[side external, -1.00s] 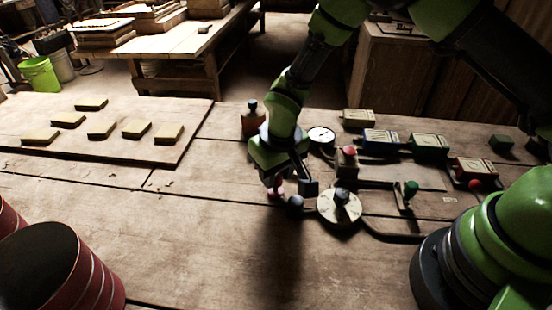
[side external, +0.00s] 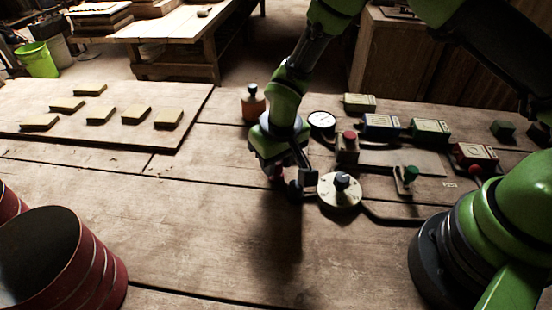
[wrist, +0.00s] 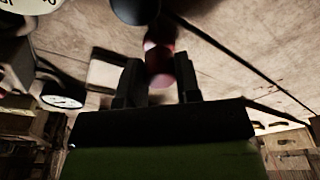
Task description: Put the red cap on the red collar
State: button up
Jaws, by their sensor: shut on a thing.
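My gripper (wrist: 158,75) has its two dark fingers on either side of a red, rounded piece, which I take for the red cap (wrist: 159,62). The cap also shows in the side view (side external: 278,172), low under my gripper and partly hidden by it. A dark round knob (wrist: 136,8) is just beyond the cap at the top of the wrist view. I cannot pick out the red collar with certainty. Whether the cap touches the table cannot be told.
A pale dial with a dark knob (side external: 327,199) stands right of my gripper. Several labelled boxes stand further right.

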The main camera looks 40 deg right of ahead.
jog(key=shift+r, duration=0.15)
dwell(0.5)
jog(key=shift+r, duration=0.65)
jog(key=shift+f, duration=1.2)
dwell(0.7)
jog(key=o, duration=0.6)
jog(key=shift+s+r, duration=0.25)
jog(key=shift+r, duration=1.55)
jog(key=shift+s+r, duration=0.3)
jog(key=shift+r, duration=1.55)
jog(key=shift+s+r, duration=0.25)
jog(key=shift+r, duration=1.55)
